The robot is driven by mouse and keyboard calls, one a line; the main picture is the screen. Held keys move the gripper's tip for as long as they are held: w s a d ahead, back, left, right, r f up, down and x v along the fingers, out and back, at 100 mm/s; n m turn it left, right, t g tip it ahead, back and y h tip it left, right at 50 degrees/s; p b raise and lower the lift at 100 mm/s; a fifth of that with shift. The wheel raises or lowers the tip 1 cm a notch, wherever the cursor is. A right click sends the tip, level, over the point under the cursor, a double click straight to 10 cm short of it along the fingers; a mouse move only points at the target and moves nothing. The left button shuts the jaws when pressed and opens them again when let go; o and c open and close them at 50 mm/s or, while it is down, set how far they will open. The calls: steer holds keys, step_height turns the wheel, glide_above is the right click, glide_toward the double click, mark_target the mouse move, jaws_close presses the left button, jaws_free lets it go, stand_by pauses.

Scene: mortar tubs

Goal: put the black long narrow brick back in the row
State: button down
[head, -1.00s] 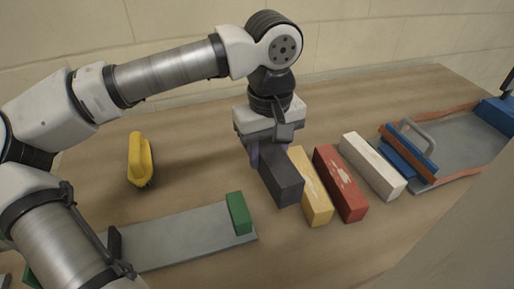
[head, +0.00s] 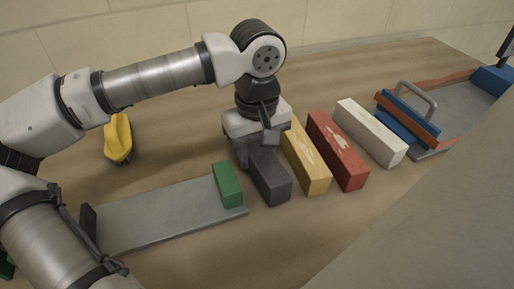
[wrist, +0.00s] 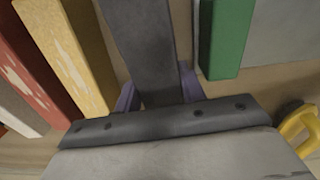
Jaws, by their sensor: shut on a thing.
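The black long narrow brick (head: 270,180) is at the left end of a row, beside the yellow brick (head: 306,162) and roughly parallel to it. The red brick (head: 337,150) and the white brick (head: 370,132) continue the row to the right. My gripper (head: 247,153) is shut on the rear part of the black brick. In the wrist view the purple fingers (wrist: 159,92) lie on both sides of the black brick (wrist: 142,45). The brick looks level and at or close to the table top; I cannot tell whether it touches.
A grey board (head: 160,215) with a green block (head: 227,185) lies close to the left of the black brick. A yellow-handled tool (head: 118,138) stands behind it at left. A grey tray (head: 455,110) with blue and red-brown clamp-like parts (head: 408,112) is at right.

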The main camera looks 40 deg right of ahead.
steer(key=shift+f, duration=0.45)
steer(key=shift+f+b, duration=0.5)
steer(key=shift+b, duration=0.15)
steer(key=c, duration=0.8)
jaws_free()
steer(key=shift+o, duration=0.2)
steer(key=shift+f, duration=0.1)
step_height(320, 180, up, 14)
steer(key=p, duration=0.1)
steer(key=shift+s+f, duration=0.1)
steer(key=shift+s, duration=0.05)
